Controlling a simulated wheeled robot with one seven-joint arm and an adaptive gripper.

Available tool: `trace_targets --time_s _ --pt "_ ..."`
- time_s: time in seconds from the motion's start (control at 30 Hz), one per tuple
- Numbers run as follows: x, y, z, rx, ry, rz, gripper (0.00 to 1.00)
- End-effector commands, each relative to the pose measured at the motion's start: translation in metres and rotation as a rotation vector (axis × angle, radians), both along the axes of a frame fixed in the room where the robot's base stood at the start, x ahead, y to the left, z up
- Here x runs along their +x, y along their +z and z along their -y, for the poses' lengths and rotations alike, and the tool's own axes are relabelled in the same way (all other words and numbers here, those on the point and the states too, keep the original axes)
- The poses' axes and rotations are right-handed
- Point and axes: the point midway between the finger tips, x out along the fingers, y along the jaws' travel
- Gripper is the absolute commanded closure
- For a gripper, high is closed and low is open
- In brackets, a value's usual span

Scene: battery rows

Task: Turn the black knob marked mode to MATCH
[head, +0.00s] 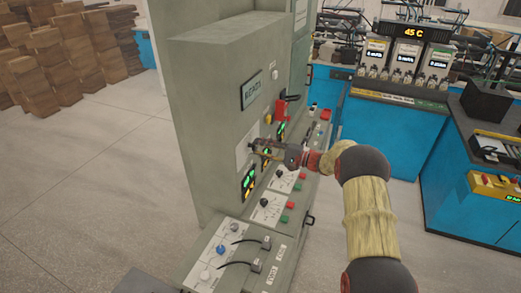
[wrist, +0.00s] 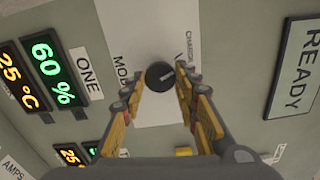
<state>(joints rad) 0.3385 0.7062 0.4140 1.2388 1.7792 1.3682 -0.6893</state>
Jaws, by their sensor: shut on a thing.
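The black mode knob (wrist: 158,76) sits on a white plate (wrist: 145,28) on the cabinet front in the wrist view. Its pale pointer line points to the right and slightly up in that view. The plate reads MODE on the left and CHARGE at the upper right; other lettering is partly hidden by a finger, and I cannot read MATCH. My gripper (wrist: 161,88) has its two yellow-and-grey fingers on either side of the knob, shut on it. In the head view my gripper (head: 258,148) reaches the cabinet face, and I cannot make out the knob there.
A READY display (wrist: 297,68) is right of the plate, and a green 60 % readout (wrist: 53,68) is left in the wrist view. Below the cabinet face, a sloped console (head: 268,210) carries knobs and buttons. A red handle (head: 281,108) is near my gripper.

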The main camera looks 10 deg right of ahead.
Motion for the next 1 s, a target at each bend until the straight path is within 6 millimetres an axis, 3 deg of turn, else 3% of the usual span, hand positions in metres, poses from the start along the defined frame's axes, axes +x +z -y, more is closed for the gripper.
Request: trace_targets --time_s 1.0 --pt "-0.0001 -0.0009 0.0002 0.492 -0.001 -0.679 0.95"
